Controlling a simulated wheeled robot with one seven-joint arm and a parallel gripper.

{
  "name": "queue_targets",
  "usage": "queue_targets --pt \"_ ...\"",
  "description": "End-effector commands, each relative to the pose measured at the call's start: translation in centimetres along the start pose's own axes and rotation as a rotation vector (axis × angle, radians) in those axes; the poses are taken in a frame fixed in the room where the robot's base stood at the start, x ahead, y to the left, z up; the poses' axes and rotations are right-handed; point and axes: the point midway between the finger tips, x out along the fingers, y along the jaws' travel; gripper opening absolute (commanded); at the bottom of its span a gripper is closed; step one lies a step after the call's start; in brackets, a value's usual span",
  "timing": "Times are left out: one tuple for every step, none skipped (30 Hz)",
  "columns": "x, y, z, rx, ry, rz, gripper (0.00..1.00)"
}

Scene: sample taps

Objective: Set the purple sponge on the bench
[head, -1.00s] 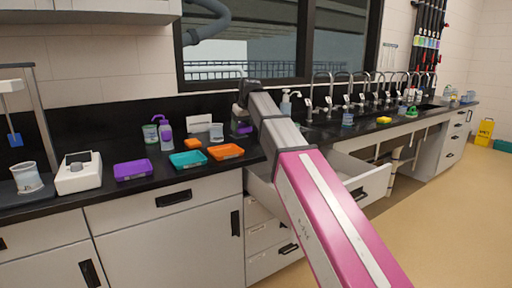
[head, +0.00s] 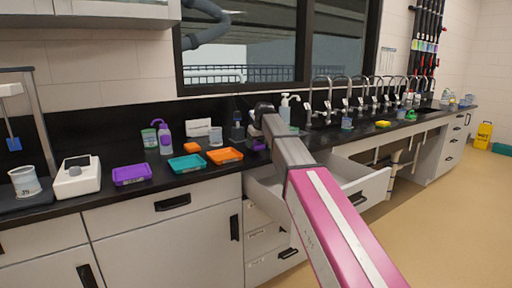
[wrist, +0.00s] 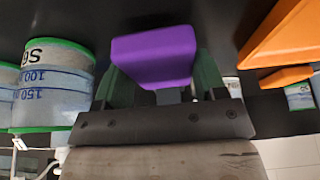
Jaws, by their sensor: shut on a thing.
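The purple sponge (wrist: 155,57) is a small block held between the two dark fingers of my gripper (wrist: 158,85) in the wrist view. In the head view the sponge (head: 259,144) shows as a small purple patch beside my gripper (head: 246,132), low over the black bench (head: 215,174) just right of the orange tray. My arm hides part of this spot. I cannot tell whether the sponge touches the bench.
An orange tray (head: 225,155), teal tray (head: 187,163) and purple tray (head: 132,174) lie on the bench. An orange sponge (head: 192,147), bottles and beakers stand behind. A drawer (head: 362,187) is open below. Several taps line the sinks at right.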

Motion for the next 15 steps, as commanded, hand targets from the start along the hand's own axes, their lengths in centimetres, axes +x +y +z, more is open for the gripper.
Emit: queue_targets --pt "0.73 -0.04 0.4 0.0 -0.001 -0.001 0.43" --pt "1.04 -0.04 0.51 0.0 -0.001 0.0 0.43" --pt "1.31 -0.03 0.6 0.0 0.0 0.0 0.43" --pt "1.4 -0.02 0.61 0.0 0.0 0.0 0.43" --pt "1.42 -0.02 0.61 0.0 0.0 0.0 0.43" --pt "1.39 -0.01 0.57 0.0 0.001 0.0 0.43" --pt "1.37 -0.01 0.56 0.0 0.001 0.0 0.43" --pt "1.37 -0.01 0.56 0.0 0.001 0.0 0.43" --pt "1.36 -0.01 0.56 0.0 0.001 0.0 0.43" --pt "1.36 -0.01 0.56 0.0 0.0 0.0 0.43" --pt "1.38 -0.01 0.57 0.0 0.0 0.0 0.43" --pt "1.45 -0.01 0.6 0.0 0.0 0.0 0.43" --pt "1.52 -0.02 0.64 0.0 0.0 0.0 0.43" --pt "1.59 -0.02 0.67 0.0 0.0 0.0 0.43" --pt "1.6 -0.01 0.67 0.0 0.0 0.0 0.71"
